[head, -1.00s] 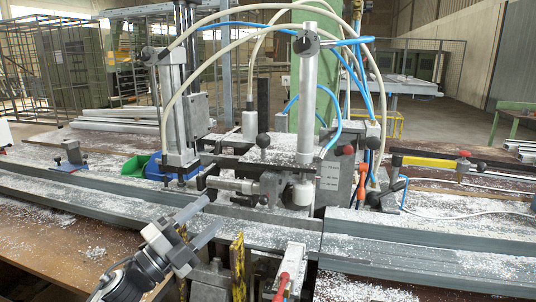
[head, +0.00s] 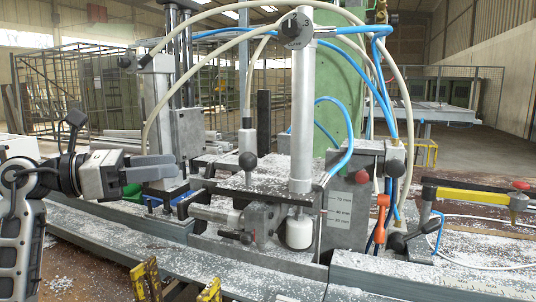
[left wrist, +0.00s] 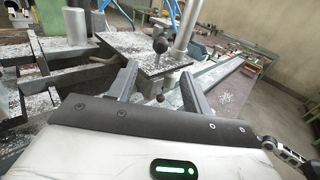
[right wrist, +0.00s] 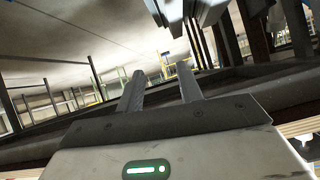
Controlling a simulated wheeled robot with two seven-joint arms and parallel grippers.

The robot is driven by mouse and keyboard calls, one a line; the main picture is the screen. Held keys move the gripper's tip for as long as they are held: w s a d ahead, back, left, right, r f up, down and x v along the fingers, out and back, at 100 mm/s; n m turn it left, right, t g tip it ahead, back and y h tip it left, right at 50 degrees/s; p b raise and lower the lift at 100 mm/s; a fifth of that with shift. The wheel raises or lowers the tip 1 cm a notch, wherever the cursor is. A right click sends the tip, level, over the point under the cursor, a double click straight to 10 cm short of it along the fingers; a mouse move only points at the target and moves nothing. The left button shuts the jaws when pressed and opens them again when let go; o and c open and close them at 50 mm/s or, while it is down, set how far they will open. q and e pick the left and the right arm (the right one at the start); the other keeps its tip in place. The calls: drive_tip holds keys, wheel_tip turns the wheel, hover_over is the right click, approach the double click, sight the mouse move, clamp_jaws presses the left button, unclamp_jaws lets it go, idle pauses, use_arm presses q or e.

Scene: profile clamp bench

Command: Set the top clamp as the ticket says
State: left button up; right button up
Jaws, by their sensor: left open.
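The top clamp is an upright silver cylinder (head: 302,110) with a dark numbered knob (head: 296,30) at its top; 2 and 3 are readable. A white pad (head: 299,231) hangs below it. A scale plate (head: 339,208) with mm marks stands beside the pad. My left gripper (head: 174,166) is left of the cylinder, apart from it, with nothing held. In the left wrist view its fingers (left wrist: 159,78) are parted, and a black ball knob (left wrist: 160,45) shows beyond them. My right gripper (right wrist: 160,72) is parted and empty, seen only in its own wrist view. No ticket is readable.
Air hoses (head: 345,150) arch over the clamp. A red-orange lever (head: 381,215) and a yellow-and-black bar (head: 475,195) are on the right. Aluminium profile rails (head: 430,275) covered in chips run along the bench.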

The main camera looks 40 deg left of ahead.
sight(243, 154)
use_arm(q)
drive_tip(key=p+x, duration=0.4)
drive_tip(key=x, duration=1)
drive_tip(key=shift+d+r, duration=0.15)
drive_tip(key=shift+d, duration=0.05)
drive_tip(key=shift+w+d, duration=0.25)
drive_tip(key=shift+w, duration=0.2)
use_arm(e)
drive_tip(key=shift+s+d+r+n+g, duration=0.3)
drive_tip(key=shift+s+d, duration=0.15)
drive_tip(key=shift+s, duration=0.25)
